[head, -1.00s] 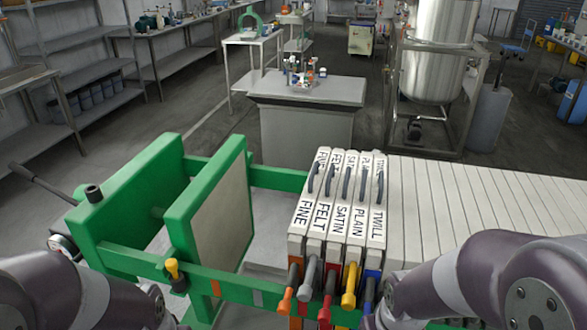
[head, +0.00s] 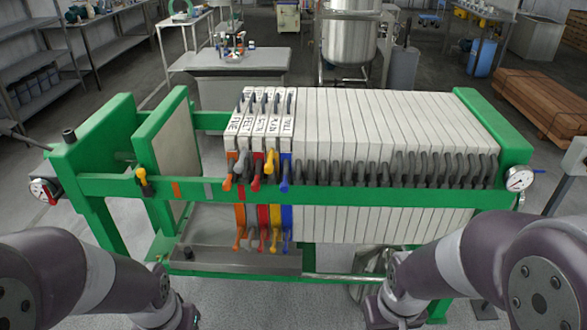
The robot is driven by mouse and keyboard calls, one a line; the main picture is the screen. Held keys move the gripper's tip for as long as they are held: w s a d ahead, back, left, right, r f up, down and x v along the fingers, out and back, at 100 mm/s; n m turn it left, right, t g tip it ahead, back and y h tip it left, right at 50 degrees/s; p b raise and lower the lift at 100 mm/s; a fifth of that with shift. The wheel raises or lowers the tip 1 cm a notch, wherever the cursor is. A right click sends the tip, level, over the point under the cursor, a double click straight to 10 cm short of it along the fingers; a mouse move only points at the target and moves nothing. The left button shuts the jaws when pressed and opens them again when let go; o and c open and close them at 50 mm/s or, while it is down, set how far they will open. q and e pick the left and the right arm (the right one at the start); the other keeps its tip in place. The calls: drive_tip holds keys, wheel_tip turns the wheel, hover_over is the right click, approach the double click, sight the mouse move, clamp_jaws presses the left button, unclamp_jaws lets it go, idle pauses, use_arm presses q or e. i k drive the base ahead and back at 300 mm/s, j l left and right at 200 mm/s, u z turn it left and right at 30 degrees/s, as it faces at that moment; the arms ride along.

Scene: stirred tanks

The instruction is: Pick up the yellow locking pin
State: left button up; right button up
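The yellow locking pin (head: 142,177) has a yellow head on a dark lower part. It stands at the front green side rail, just in front of the green movable plate (head: 165,140), at the left of the filter press. My two arms come in from the bottom left and bottom right corners, well short of the pin. Their visible ends are at the bottom edge, and I see no gripper fingers on either.
Labelled plates with coloured handles (head: 258,120) stand right of a gap, followed by many pale plates (head: 385,120). The front green rail (head: 330,195) runs across the press. A grey tray (head: 235,260) sits below it. A gauge (head: 40,190) is at the left end.

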sight(141, 174)
drive_tip(key=i+j+z, duration=0.15)
drive_tip(key=j+z, duration=0.25)
drive_tip(key=i+j+z, duration=0.1)
drive_tip(key=j+z, duration=0.35)
drive_tip(key=i+j+z, duration=0.1)
drive_tip(key=j+z, duration=0.75)
drive_tip(key=k+j, duration=0.1)
drive_tip(key=j, duration=0.5)
drive_tip(key=k+j, duration=0.1)
drive_tip(key=j, duration=1.05)
drive_tip(key=k+j, duration=0.15)
drive_tip(key=j, duration=0.45)
drive_tip(key=k+j, duration=0.1)
drive_tip(key=j, duration=0.5)
